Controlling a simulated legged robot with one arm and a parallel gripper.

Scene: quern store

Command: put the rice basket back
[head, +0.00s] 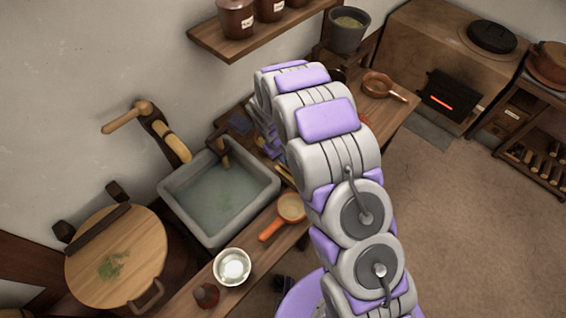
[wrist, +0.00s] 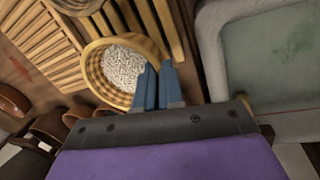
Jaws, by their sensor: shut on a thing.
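The rice basket (wrist: 94,75) is a round woven tan basket with white rice grains (wrist: 123,68) inside, seen in the wrist view. My gripper (wrist: 158,82) shows there as two blue fingers close together. They are shut on the basket's right rim. The basket is over or beside a slatted wooden rack (wrist: 48,62); I cannot tell whether it touches the slats. In the head view my arm hides both the gripper and the basket.
A stone sink (head: 262,182) with water is left of my arm. A white bowl (head: 233,267) and an orange-handled pan (head: 290,207) stand on the counter's front. A round wooden lid (head: 140,240) is at left. A stove (head: 425,48) glows at the back right. Open floor lies right.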

